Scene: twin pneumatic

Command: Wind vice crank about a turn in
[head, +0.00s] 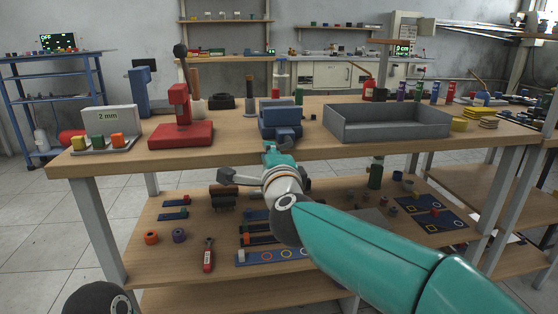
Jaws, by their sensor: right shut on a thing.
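The blue vice (281,120) stands at the front edge of the wooden workbench (330,148), near its middle. My right arm reaches up from the lower right. Its gripper (272,147) is at the front of the vice, just at the bench edge, and is shut on the vice crank. The crank is hidden behind the gripper and wrist, so its angle cannot be told. The vice jaws are too small to read well. My left gripper is out of view.
A red press (181,125) and a tray with coloured pieces (104,142) stand left of the vice. A grey open bin (390,127) stands to its right. A lower shelf (165,260) holds several tools and parts below my arm.

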